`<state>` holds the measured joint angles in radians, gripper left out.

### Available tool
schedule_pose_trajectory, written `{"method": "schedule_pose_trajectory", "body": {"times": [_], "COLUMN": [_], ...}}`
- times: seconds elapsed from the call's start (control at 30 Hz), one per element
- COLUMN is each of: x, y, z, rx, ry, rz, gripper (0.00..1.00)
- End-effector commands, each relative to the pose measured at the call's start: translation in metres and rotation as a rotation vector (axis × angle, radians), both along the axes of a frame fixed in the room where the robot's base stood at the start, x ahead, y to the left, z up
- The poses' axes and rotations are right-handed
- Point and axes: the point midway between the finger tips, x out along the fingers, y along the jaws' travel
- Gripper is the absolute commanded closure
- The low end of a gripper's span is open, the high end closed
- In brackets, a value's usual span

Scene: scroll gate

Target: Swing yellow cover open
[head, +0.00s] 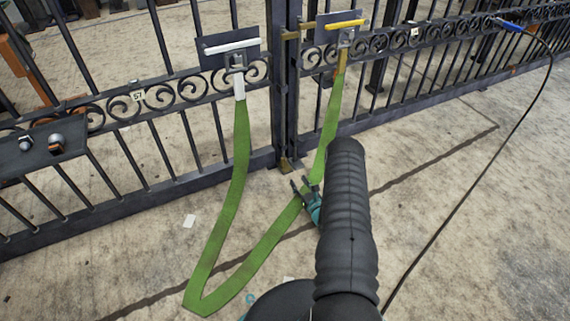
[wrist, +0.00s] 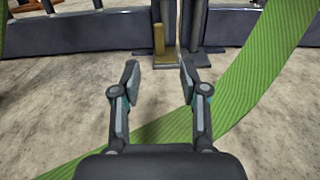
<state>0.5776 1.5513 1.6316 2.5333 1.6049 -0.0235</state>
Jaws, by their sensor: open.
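The yellow cover shows in the head view as a dark plate (head: 331,34) with a yellow bar (head: 345,24) across it, on the right gate leaf near the centre post. A metal buckle with a yellow tab (head: 341,62) hangs just below it. My gripper (head: 299,187) is low over the floor in front of the gate, well below and apart from the cover. In the wrist view my gripper (wrist: 157,72) has its fingers apart with nothing between them. The wrist view does not show the cover.
A green strap (head: 232,185) loops from a white-tabbed buckle under a white-barred plate (head: 229,54) to the yellow side, passing close by my gripper. It shows in the wrist view (wrist: 255,75) too. A black cable (head: 490,155) crosses the right. A dark shelf (head: 45,148) is at left.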

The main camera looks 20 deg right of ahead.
Motion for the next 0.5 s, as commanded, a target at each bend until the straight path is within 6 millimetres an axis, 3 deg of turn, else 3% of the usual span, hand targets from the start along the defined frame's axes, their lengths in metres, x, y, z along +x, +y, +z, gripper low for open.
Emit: {"method": "schedule_pose_trajectory", "body": {"times": [0.5], "x": [0.090], "y": [0.005], "z": [0.000], "rx": [-0.002], "ry": [-0.002], "rz": [0.005], "gripper": [0.56]}}
